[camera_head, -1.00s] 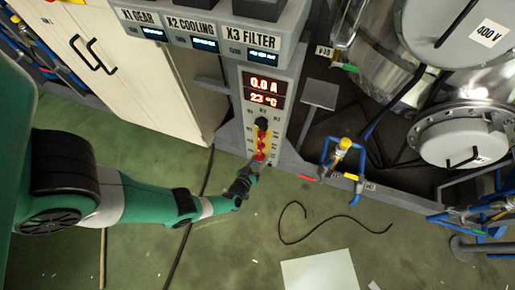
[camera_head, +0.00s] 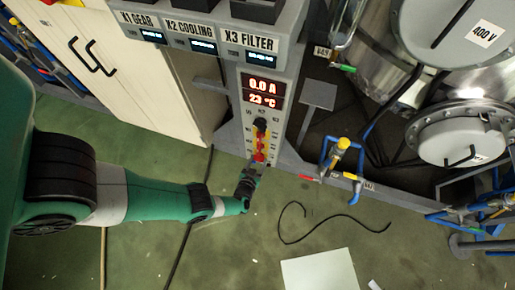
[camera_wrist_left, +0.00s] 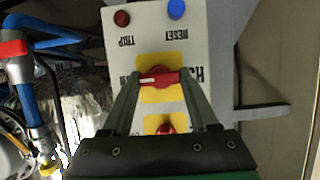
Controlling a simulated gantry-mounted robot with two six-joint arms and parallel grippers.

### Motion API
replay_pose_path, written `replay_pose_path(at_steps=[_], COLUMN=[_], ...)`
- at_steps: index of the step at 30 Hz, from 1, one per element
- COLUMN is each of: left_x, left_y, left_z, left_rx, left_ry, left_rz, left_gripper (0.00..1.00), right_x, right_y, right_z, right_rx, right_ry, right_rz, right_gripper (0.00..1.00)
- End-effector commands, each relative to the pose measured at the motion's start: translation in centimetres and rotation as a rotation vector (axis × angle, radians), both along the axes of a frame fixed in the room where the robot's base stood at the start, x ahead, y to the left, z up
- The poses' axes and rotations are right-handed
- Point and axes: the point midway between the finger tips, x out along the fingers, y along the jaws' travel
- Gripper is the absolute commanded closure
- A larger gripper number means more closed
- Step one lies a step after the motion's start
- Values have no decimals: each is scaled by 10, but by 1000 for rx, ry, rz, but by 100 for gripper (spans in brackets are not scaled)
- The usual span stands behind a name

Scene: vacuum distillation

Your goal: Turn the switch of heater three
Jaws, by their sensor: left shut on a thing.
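The heater switch is a red knob (camera_wrist_left: 160,78) on a yellow plate in the left wrist view, its bar lying across the picture. The panel lettering beside it is upside down and partly hidden; it seems to begin with H3. My left gripper (camera_wrist_left: 163,84) is shut on this knob, one finger at each end. In the head view my left gripper (camera_head: 254,170) is at the lower front of the narrow control panel (camera_head: 279,125), where red and yellow switches (camera_head: 259,145) stand in a column. The fingertips are hard to make out there. My right gripper is not in view.
Another red switch (camera_wrist_left: 165,127) on yellow sits close by, between my fingers in the wrist picture. A red TRIP button (camera_wrist_left: 122,18) and blue RESET button (camera_wrist_left: 177,9) are on the same panel. Blue pipes with a yellow valve (camera_head: 343,143) stand right of the panel.

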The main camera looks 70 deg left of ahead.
Motion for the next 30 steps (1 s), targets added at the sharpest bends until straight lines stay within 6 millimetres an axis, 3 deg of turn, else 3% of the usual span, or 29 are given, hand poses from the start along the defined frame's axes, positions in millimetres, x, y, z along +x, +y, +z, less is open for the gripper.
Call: replay_pose_path(at_steps=[2,3,8,20,30], left_x=[0,0,0,-4,-43], left_y=[0,0,0,-8,-61], left_z=[0,0,0,6,36], left_rx=[1,1,0,-1,0], left_ry=[3,3,2,1,2], left_rz=[-1,-1,-2,-4,-12], left_gripper=[96,38,10,10,10], right_x=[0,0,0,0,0], right_y=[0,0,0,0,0], right_z=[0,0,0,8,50], right_rx=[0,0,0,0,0], right_ry=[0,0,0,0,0], right_rz=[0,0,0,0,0], right_gripper=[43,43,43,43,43])
